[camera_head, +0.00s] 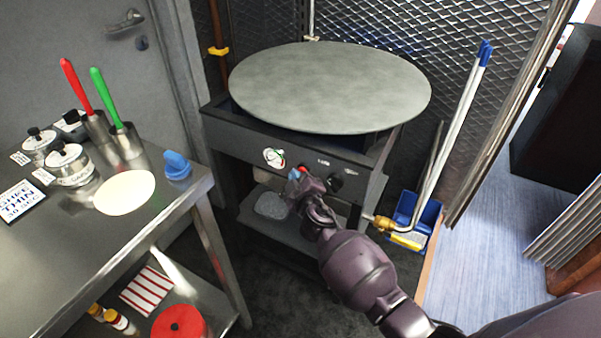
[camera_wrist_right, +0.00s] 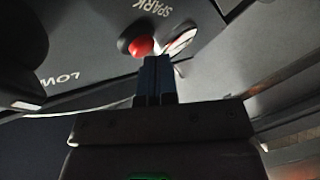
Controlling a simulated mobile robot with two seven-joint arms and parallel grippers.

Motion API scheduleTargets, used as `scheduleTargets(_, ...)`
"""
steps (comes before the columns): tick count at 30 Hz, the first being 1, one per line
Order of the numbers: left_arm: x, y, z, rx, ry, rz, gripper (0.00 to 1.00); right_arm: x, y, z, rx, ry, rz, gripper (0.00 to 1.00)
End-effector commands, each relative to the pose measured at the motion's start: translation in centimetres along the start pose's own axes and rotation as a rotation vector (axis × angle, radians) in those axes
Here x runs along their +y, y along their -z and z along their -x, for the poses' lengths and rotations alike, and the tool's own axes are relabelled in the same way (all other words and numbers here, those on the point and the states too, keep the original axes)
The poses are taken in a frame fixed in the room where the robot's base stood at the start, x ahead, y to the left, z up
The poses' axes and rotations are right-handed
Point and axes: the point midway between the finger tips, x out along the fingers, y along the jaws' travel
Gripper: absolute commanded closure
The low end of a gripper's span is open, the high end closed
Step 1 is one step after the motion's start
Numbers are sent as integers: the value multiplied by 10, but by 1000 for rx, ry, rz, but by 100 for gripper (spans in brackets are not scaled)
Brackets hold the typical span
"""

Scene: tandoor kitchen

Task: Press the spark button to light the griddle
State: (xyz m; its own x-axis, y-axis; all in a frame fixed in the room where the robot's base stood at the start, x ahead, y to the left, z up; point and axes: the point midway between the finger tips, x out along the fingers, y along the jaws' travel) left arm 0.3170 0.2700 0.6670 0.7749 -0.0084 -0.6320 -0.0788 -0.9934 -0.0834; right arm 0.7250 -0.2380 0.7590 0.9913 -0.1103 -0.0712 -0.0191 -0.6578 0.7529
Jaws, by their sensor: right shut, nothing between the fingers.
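The round grey griddle (camera_head: 330,85) sits on a dark stand with a front control panel (camera_head: 240,140). The red spark button (camera_head: 303,170) shows on that panel, just beside my right gripper (camera_head: 294,176). In the right wrist view the red button (camera_wrist_right: 141,47) stands near the word SPARK, just ahead of the blue fingertips (camera_wrist_right: 155,62). My right gripper is shut and empty. I cannot tell whether the fingertips touch the button. A black knob (camera_head: 337,184) is right of the gripper. My left gripper is out of view.
A steel table (camera_head: 60,255) at left holds tins, red- and green-handled tools, a flat dough round (camera_head: 124,193) and a blue item (camera_head: 177,165). A blue dustpan (camera_head: 428,212) and white-handled pole (camera_head: 455,130) stand right of the stand. A hose valve (camera_head: 380,222) lies low near my right arm.

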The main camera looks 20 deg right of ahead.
Motion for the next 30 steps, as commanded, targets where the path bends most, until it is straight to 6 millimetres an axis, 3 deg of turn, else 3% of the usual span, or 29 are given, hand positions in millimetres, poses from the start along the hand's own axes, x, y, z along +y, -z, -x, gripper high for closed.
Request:
scheduleTargets(14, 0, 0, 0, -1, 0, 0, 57, 1, -1, -1, 0, -1, 0, 100)
scheduleTargets(30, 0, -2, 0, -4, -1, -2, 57, -9, 9, 12, 0, 0, 0, 100)
